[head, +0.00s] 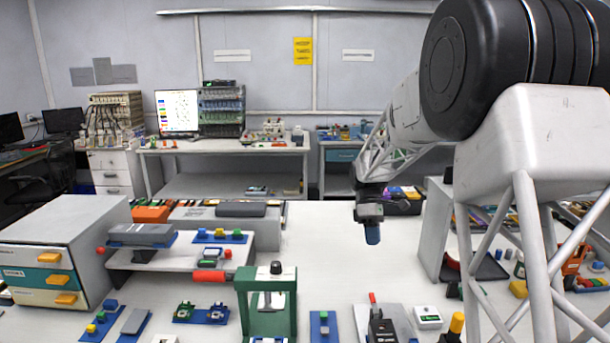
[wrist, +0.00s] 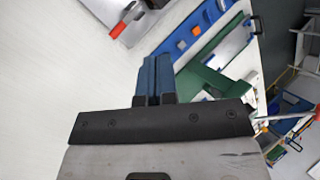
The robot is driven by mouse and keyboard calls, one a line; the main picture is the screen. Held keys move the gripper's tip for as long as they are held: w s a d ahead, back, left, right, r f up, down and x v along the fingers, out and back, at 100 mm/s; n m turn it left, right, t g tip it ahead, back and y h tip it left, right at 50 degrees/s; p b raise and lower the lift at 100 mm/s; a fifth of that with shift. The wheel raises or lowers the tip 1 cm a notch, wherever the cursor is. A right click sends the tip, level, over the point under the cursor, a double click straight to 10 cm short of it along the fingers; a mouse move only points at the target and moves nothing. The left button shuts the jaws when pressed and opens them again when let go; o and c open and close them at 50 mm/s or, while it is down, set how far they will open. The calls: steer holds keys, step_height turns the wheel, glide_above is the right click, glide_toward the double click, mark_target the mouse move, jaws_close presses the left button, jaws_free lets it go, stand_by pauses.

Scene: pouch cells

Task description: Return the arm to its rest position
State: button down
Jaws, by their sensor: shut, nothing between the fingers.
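My gripper (head: 372,234) hangs from my arm over the right half of the white table in the head view, pointing down, well above the surface. Its blue fingers are shut together with nothing between them. In the wrist view the gripper (wrist: 153,62) shows the two blue fingers side by side over the table. No pouch cell is in its grasp.
A green press frame (head: 267,300) stands at the front middle; it also shows in the wrist view (wrist: 202,88). A grey drawer cabinet (head: 62,225) is at the left. Bare white table (head: 325,245) lies left of my gripper.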

steer(key=s+r+m+t, duration=0.25)
steer(key=s+r, duration=0.25)
steer(key=s, duration=0.6)
steer(key=s+r+m+t, duration=0.2)
steer(key=s+r+m, duration=0.25)
steer(key=s, duration=0.65)
steer(key=s+f+m+t, duration=0.2)
steer(key=s+m+t, duration=0.2)
steer(key=s, duration=1.8)
steer(key=shift+a+f+m+y, duration=0.2)
steer(key=shift+a+m+y, duration=0.1)
steer(key=shift+m, duration=0.8)
